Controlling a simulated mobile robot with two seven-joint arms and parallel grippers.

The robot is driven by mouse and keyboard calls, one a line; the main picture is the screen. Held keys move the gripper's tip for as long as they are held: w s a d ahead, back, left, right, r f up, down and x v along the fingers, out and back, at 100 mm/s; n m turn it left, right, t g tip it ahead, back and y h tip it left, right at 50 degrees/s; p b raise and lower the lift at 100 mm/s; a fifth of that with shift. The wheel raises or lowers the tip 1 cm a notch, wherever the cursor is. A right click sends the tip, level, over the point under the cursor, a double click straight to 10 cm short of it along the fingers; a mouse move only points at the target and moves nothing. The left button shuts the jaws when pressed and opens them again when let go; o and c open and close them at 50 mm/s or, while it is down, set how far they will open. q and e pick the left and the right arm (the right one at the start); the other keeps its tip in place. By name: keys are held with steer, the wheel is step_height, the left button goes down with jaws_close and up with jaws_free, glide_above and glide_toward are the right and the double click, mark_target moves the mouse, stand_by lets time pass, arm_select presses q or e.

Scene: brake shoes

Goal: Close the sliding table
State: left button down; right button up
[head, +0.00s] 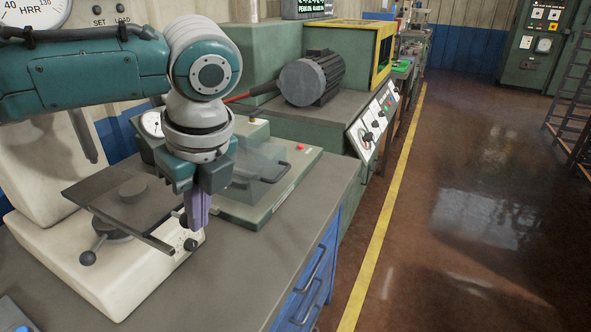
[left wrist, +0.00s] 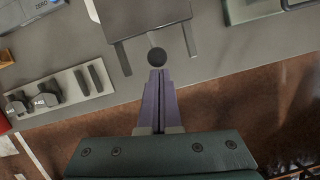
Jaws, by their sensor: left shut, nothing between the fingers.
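The sliding table appears to be the dark flat plate (head: 120,200) with a round disc on it, above the white base of the hardness tester. In the left wrist view a grey plate (left wrist: 145,14) with a rail at each side reaches towards my fingers. A black ball knob (left wrist: 157,58) lies just beyond the fingertips. My left gripper (head: 195,226), with purple fingers, points down at the plate's right end. It is shut and empty, and it shows in the left wrist view too (left wrist: 157,72). I cannot tell whether it touches the knob. My right gripper is not in view.
A green base (head: 295,163) with a clear cover and black handle stands just right of my gripper. The tester's white base (head: 120,285) is below the plate. The grey bench (head: 240,285) is clear in front, above blue drawers (head: 312,275). A motor (head: 312,78) stands behind.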

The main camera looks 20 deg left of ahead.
mark_target(149, 203)
arm_select(q)
steer(key=a, duration=0.9)
steer(key=shift+w+a, duration=0.35)
steer(key=shift+a, duration=0.1)
steer(key=shift+p, duration=0.3)
